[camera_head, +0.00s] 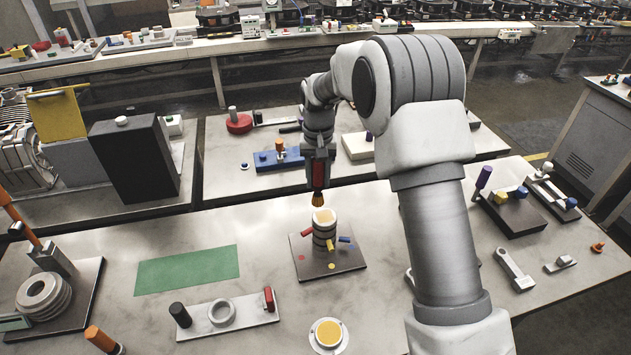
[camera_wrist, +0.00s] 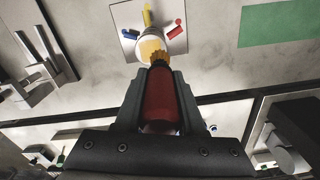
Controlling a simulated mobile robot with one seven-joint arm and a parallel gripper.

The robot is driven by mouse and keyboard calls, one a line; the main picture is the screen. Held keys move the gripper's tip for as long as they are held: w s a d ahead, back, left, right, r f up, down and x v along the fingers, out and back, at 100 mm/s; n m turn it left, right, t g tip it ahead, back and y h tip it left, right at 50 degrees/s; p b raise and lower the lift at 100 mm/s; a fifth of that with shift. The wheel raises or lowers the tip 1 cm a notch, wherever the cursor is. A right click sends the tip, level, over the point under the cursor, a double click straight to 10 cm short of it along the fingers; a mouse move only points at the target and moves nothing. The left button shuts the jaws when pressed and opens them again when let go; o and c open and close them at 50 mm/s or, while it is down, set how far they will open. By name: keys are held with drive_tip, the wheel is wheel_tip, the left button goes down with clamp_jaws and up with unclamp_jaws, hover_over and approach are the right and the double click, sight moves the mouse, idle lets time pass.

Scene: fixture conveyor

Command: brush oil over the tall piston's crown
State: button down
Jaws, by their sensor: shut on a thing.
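The tall piston (camera_head: 324,229) stands upright on a dark square plate (camera_head: 341,262) near the middle of the table. Its crown is a pale yellowish disc, and dark ring bands run round its side. My gripper (camera_head: 318,172) is above the piston, shut on the red handle of a brush (camera_head: 318,186). The brush points down, its tan bristles just above the crown; I cannot tell whether they touch. In the wrist view the brush (camera_wrist: 161,95) lies between my fingers, and its bristles overlap the edge of the crown (camera_wrist: 150,47).
A small round dish with yellow contents (camera_head: 328,334) stands at the front. A grey fixture (camera_head: 235,313) and a green mat (camera_head: 188,270) lie to the left. Small red, yellow and blue parts surround the piston. A blue fixture (camera_head: 265,162) is behind.

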drive_tip(key=shift+r+p, duration=0.45)
drive_tip(key=shift+r, duration=0.7)
